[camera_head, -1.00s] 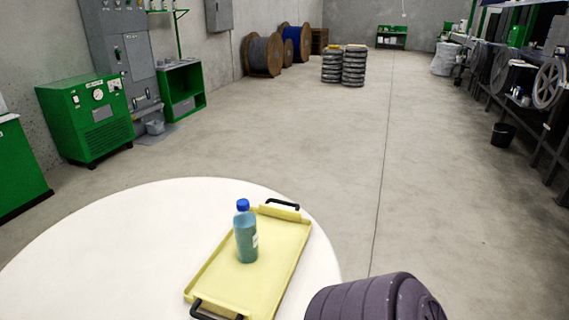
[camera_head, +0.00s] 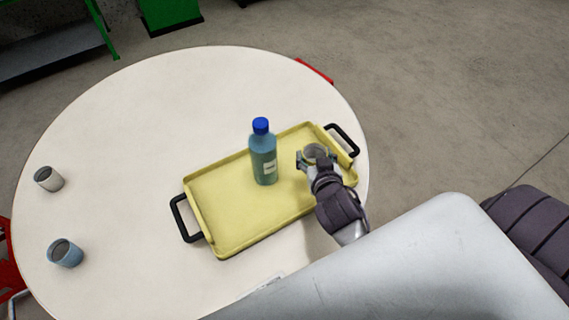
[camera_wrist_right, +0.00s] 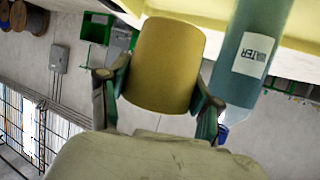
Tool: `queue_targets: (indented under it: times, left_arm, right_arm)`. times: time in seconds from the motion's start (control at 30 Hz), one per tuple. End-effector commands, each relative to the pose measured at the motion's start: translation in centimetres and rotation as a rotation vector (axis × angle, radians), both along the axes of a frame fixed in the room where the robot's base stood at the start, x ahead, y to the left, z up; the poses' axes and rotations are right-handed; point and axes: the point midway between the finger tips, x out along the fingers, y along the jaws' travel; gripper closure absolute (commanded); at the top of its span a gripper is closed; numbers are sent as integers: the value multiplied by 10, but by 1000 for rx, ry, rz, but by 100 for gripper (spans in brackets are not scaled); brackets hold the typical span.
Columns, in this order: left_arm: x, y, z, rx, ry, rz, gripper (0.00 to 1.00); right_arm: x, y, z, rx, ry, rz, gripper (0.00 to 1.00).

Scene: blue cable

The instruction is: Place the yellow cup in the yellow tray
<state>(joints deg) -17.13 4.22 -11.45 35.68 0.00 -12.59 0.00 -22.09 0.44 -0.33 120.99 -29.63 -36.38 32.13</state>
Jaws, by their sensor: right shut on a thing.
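The yellow tray (camera_head: 225,210) with black handles lies on the round white table. My right gripper (camera_head: 317,162) is over the tray's right end, shut on the yellow cup (camera_head: 315,152). In the right wrist view, the cup (camera_wrist_right: 160,65) sits between the two fingers of the gripper (camera_wrist_right: 158,98), and a strip of the tray (camera_wrist_right: 285,25) shows behind it. I cannot tell whether the cup's base touches the tray. My left gripper is not in view.
A blue-capped bottle (camera_head: 263,160) stands upright on the tray, left of the held cup; it also shows close beside the right finger in the wrist view (camera_wrist_right: 250,55).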

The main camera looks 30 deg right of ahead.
Motion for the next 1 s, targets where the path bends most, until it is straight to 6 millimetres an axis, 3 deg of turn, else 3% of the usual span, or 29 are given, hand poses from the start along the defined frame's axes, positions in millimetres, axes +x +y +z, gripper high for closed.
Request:
queue_targets:
  times: [0.3, 0.5, 0.67, 0.87, 1.0]
  left_arm:
    - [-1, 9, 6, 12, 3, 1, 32]
    - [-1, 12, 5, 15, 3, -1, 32]
    - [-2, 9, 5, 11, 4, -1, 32]
    - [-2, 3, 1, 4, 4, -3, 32]
    - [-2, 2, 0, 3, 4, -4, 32]
  right_arm:
    - [67, -21, -39, -2, -1, -5, 74]
    - [99, -31, -61, -1, -2, -4, 74]
    - [107, -33, -69, -1, 0, -4, 74]
    - [107, -32, -99, 2, 2, -5, 74]
    - [107, -32, -107, 1, 0, -3, 74]
